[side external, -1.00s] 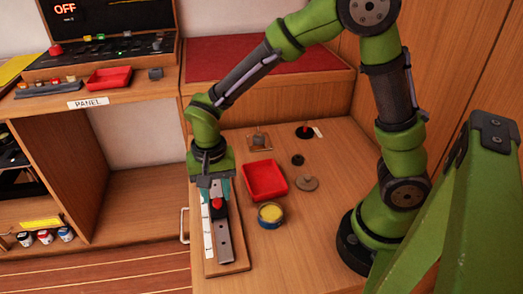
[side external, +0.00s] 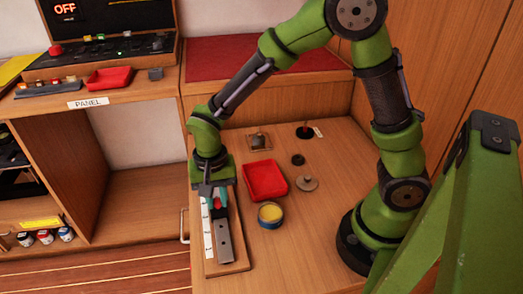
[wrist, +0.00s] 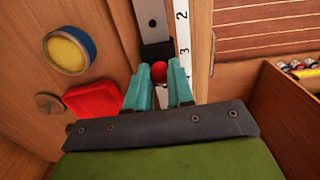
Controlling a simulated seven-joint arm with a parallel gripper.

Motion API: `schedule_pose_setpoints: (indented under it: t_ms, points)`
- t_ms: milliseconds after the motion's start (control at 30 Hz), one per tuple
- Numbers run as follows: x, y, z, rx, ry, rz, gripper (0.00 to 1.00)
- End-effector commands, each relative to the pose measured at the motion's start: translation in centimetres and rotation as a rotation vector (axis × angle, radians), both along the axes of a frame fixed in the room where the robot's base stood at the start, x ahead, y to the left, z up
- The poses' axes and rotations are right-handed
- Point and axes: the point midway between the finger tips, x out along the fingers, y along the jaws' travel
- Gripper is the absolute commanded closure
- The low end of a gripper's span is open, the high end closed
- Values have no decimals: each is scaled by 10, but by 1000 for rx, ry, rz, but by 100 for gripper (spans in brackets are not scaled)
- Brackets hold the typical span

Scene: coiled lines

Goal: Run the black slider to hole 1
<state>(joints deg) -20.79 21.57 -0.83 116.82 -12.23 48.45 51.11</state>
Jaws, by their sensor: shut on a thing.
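The black slider (wrist: 158,50) sits on a grey metal track (wrist: 150,14) and carries a red knob (wrist: 159,72). In the side view the red knob (side external: 217,202) shows at my gripper (side external: 216,198), which mostly covers the slider. In the wrist view the teal fingers of my gripper (wrist: 160,84) are shut on the slider by its knob. A white number strip (wrist: 183,35) runs beside the track; 2 and 3 are readable, with 3 about level with the slider. One hole shows in the track beyond the slider, near 2.
A red tray (side external: 265,180) and a blue-and-yellow tin (side external: 270,214) stand right of the track's board (side external: 236,266). Small round parts lie behind them. A panel box (side external: 100,55) with an OFF display stands at the back left. The track's near end is clear.

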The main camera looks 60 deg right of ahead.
Motion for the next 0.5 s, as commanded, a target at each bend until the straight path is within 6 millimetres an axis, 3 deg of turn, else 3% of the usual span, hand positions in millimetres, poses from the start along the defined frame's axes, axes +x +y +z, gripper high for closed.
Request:
schedule_pose_setpoints:
  t_ms: [500]
  points:
    - [0,0,5,1,-1,0,100]
